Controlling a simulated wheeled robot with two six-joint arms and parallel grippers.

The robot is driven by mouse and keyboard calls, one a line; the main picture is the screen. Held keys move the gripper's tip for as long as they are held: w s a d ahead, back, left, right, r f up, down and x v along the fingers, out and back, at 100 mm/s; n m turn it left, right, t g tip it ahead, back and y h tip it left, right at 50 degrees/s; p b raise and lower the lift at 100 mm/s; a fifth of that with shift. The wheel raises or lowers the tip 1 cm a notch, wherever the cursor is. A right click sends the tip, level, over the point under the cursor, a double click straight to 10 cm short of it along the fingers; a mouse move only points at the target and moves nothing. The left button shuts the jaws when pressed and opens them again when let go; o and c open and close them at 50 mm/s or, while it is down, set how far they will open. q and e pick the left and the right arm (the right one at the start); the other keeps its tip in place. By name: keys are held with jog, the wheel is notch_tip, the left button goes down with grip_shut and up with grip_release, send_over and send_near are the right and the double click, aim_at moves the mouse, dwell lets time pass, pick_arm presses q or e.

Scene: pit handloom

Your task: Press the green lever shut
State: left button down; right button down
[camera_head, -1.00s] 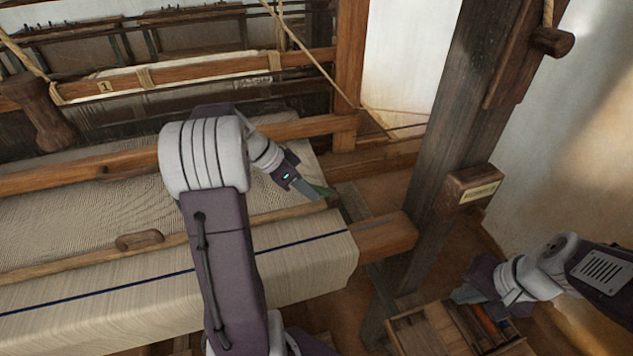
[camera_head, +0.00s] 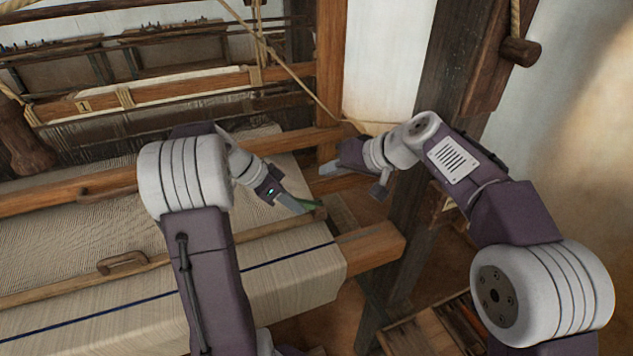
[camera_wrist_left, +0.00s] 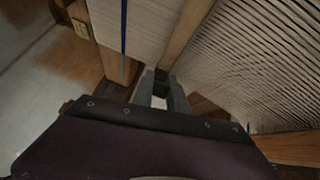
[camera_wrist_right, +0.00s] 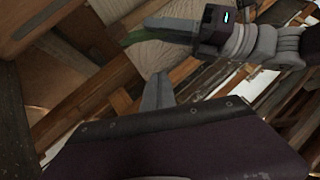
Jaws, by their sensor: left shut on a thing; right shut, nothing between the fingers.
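The green lever (camera_head: 309,205) is at the right end of the wooden bar on the loom's cloth, mostly covered by my left gripper. My left gripper (camera_head: 294,203) is shut on it; the left wrist view shows the lever's green (camera_wrist_left: 160,89) between the two fingers. The right wrist view shows the lever (camera_wrist_right: 134,38) as a green strip along the left fingers. My right gripper (camera_head: 326,168) is shut and empty, held just beyond and to the right of the left gripper. Its closed fingers (camera_wrist_right: 158,92) are apart from the lever.
The woven cloth (camera_head: 285,272) with a blue stripe covers the front beam (camera_head: 370,246). A thick dark post (camera_head: 405,200) stands at right behind my right arm. A wooden box (camera_head: 425,335) sits low at right, partly hidden by that arm. A rope crosses above the grippers.

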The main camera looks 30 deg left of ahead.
pick_arm(q)
jog(key=shift+w, duration=0.1)
pick_arm(e)
send_over(306, 202)
jog(key=w, duration=0.3)
notch_tip(306, 202, down, 6)
jog(key=shift+s+f, duration=1.25)
jog(key=shift+s, duration=0.3)
